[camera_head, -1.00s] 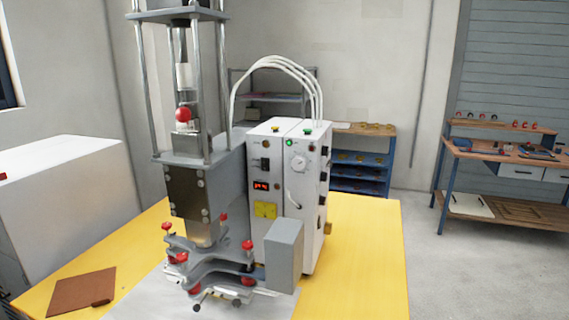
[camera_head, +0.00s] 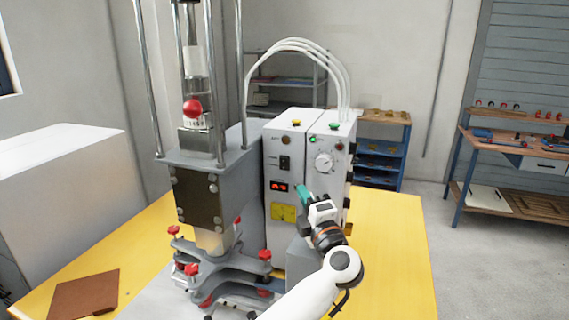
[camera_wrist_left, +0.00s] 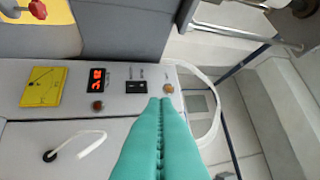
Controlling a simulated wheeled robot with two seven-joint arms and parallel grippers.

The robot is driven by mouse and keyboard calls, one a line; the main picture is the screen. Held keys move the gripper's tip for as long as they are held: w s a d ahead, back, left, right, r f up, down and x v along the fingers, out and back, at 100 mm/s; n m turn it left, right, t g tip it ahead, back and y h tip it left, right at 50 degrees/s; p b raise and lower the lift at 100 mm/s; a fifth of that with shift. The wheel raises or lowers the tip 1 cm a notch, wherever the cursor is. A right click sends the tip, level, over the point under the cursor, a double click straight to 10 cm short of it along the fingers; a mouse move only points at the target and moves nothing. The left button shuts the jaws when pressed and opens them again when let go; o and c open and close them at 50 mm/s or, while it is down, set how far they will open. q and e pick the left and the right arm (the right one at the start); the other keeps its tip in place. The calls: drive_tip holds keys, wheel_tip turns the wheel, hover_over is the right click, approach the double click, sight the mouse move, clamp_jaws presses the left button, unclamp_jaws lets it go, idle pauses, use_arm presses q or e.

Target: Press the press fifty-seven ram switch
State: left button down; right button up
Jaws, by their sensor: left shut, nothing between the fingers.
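The white control box (camera_head: 281,234) stands beside the press (camera_head: 202,205). A black rocker switch (camera_head: 285,163) sits on its front face above a red number display (camera_head: 280,187). In the left wrist view the switch (camera_wrist_left: 136,87) lies just left of and beyond my fingertips, between the display (camera_wrist_left: 96,80) and a brown button (camera_wrist_left: 169,89). I cannot read the switch labels. My left gripper (camera_head: 300,190) has its teal fingers shut and empty in front of the box; in the left wrist view (camera_wrist_left: 160,101) no contact with the switch is visible. My right gripper is not in view.
Red-knobbed clamps (camera_head: 237,254) surround the press base. The yellow table (camera_head: 392,255) is clear at right.

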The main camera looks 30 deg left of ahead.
sight(284, 169)
use_arm(q)
drive_tip(key=g, duration=0.1)
drive_tip(key=a+n+g, duration=0.1)
drive_tip(key=a+f, duration=0.1)
drive_tip(key=shift+w+n+g, duration=0.3)
drive_tip(key=shift+g, duration=0.1)
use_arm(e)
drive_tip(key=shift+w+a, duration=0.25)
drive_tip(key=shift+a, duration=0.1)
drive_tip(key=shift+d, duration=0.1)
use_arm(q)
drive_tip(key=p+x, duration=0.1)
drive_tip(key=x, duration=0.3)
drive_tip(key=w+p+x, duration=0.1)
drive_tip(key=x, duration=0.3)
drive_tip(key=w+d+p+x, duration=0.1)
drive_tip(key=p+x, duration=0.1)
drive_tip(key=x, duration=0.2)
drive_tip(key=shift+s+d+r, duration=0.1)
drive_tip(key=shift+w, duration=0.6)
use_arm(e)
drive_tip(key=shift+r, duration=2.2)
